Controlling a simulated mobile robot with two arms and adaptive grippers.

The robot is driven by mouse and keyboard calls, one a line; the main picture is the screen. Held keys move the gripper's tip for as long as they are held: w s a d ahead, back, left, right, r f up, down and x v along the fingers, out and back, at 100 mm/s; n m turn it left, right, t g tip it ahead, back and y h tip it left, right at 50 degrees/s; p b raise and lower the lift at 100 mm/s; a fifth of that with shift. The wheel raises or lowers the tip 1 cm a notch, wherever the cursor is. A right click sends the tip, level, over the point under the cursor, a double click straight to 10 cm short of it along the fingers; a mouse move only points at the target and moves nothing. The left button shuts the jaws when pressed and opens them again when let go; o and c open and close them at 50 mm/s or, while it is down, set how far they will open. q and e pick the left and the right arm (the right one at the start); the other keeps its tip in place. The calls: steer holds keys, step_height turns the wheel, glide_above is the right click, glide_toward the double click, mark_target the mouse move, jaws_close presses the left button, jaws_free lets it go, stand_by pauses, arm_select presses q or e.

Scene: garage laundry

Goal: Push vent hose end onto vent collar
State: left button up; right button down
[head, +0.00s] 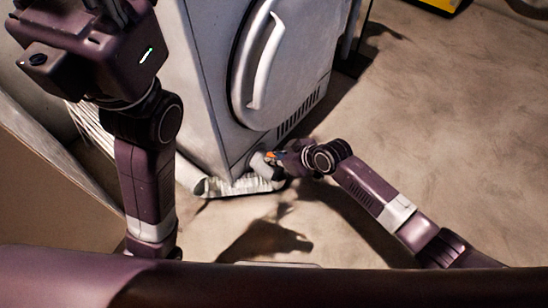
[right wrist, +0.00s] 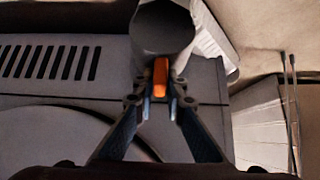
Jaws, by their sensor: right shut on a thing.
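The white ribbed vent hose (head: 235,186) lies on the floor along the lower front corner of the dryer. Its grey, round hose end (head: 258,163) is raised beside the dryer's base. In the right wrist view the hose end (right wrist: 163,30) is a dark grey cylinder with an orange tab (right wrist: 160,77). My right gripper (head: 276,158) is shut on the hose end at this tab, and its fingertips (right wrist: 160,92) close around the tab. I cannot make out the vent collar; the hose end or the dryer may hide it. My left arm is at the left, its fingers out of view.
The grey dryer (head: 207,85) stands close beside the right gripper, with a round door (head: 285,60), a pale handle (head: 266,62) and vent slots (head: 300,113). A tan panel (head: 50,190) is at the left. The concrete floor (head: 450,120) at the right is clear.

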steer(key=shift+w+a, duration=0.2)
steer(key=shift+a, duration=0.05)
steer(key=shift+w+a, duration=0.15)
steer(key=shift+a, duration=0.05)
stand_by(0.3)
steer(key=shift+w+a, duration=0.1)
steer(key=shift+a, duration=0.05)
stand_by(1.1)
steer(key=shift+w+a, duration=0.15)
steer(key=shift+a, duration=0.05)
stand_by(0.6)
steer(key=c, duration=1.9)
jaws_free()
steer(key=v, duration=1.2)
